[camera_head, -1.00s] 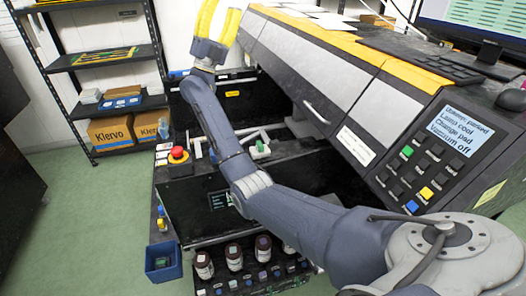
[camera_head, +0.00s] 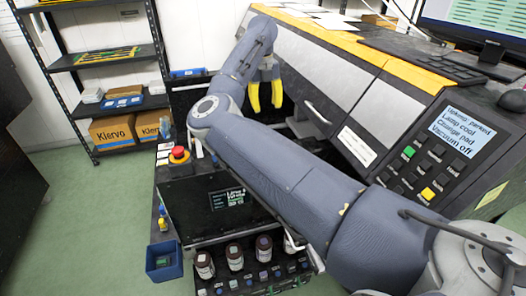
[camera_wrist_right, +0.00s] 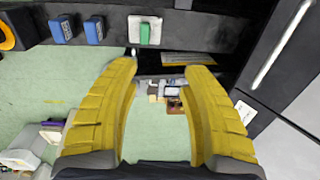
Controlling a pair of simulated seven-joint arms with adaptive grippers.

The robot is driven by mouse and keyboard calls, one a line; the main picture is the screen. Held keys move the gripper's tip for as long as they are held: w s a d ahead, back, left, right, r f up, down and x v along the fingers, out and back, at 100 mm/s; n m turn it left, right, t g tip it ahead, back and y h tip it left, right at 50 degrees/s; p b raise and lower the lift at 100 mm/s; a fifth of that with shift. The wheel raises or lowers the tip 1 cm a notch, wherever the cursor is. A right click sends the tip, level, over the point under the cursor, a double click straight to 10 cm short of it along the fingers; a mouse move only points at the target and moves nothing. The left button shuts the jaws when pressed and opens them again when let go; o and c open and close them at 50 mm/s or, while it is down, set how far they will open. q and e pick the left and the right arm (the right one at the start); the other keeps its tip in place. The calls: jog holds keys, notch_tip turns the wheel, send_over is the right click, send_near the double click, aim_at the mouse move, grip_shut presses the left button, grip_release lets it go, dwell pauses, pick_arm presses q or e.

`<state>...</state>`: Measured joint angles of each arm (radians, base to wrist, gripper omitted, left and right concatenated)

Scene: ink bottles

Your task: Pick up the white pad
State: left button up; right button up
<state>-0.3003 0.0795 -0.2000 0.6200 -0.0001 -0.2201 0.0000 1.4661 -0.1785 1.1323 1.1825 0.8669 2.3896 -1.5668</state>
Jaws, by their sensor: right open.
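My right gripper (camera_head: 265,98) hangs with its yellow fingers pointing down over the open bay at the front of the printer. It is open and empty in the right wrist view (camera_wrist_right: 160,75). Ahead of the fingertips there, a small white piece with a green block on it (camera_wrist_right: 145,30) sits on a dark rail. I cannot tell for certain whether this is the white pad. In the head view my right arm hides that spot. My left gripper is not in view.
Two blue pieces (camera_wrist_right: 93,30) stand left of the white-and-green piece. A red stop button (camera_head: 179,154) is on the machine's left side. The printer's slanted cover (camera_head: 310,75) rises right of the gripper. Dark bottles (camera_head: 235,257) and a blue bin (camera_head: 164,260) are at the front.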

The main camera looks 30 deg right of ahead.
jog(key=shift+y, duration=0.4)
jog(key=f, duration=0.3)
jog(key=a+f, duration=0.1)
jog(key=f, duration=0.7)
jog(key=shift+w+a+f, duration=0.2)
jog(key=shift+w+a, duration=0.05)
jog(key=shift+w, duration=0.05)
jog(key=shift+a+f, duration=0.2)
jog(key=shift+f, duration=2.9)
jog(key=shift+o, duration=0.3)
grip_shut()
